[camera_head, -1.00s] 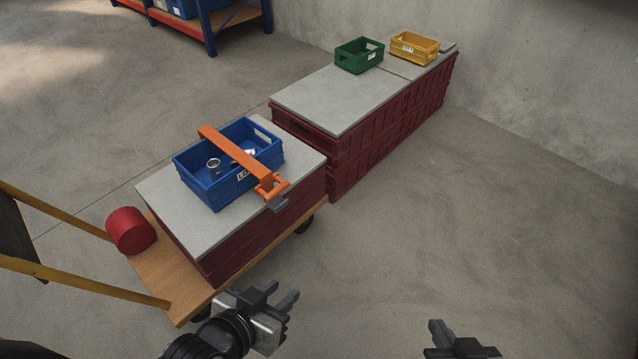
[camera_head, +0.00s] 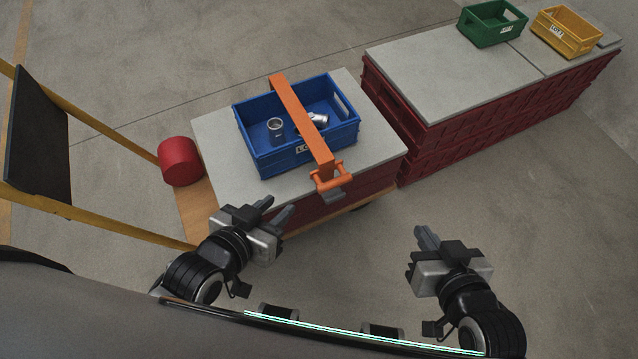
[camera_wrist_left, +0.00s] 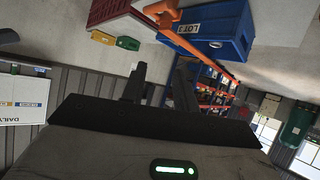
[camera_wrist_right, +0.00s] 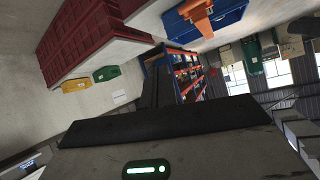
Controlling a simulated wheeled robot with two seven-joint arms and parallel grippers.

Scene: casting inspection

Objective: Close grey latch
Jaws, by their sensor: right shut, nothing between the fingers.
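The grey latch (camera_head: 333,195) sits at the near edge of the cart's slab, just below the orange loop at the end of the orange bar (camera_head: 301,117). The bar lies across the blue crate (camera_head: 262,158), which holds metal castings (camera_head: 275,128). Whether the latch is hooked on the loop I cannot tell. My left gripper (camera_head: 277,208) is open and empty, left of and nearer than the latch. My right gripper (camera_head: 427,237) is shut and empty, to the right of the latch over the floor. The orange loop also shows in the left wrist view (camera_wrist_left: 162,12).
The crate stands on a grey slab (camera_head: 215,130) on a wooden cart with yellow handles (camera_head: 100,222). A red cylinder (camera_head: 180,161) is on the cart's left. A green bin (camera_head: 492,24) and a yellow bin (camera_head: 566,33) stand on slabs behind right. Floor between my grippers is clear.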

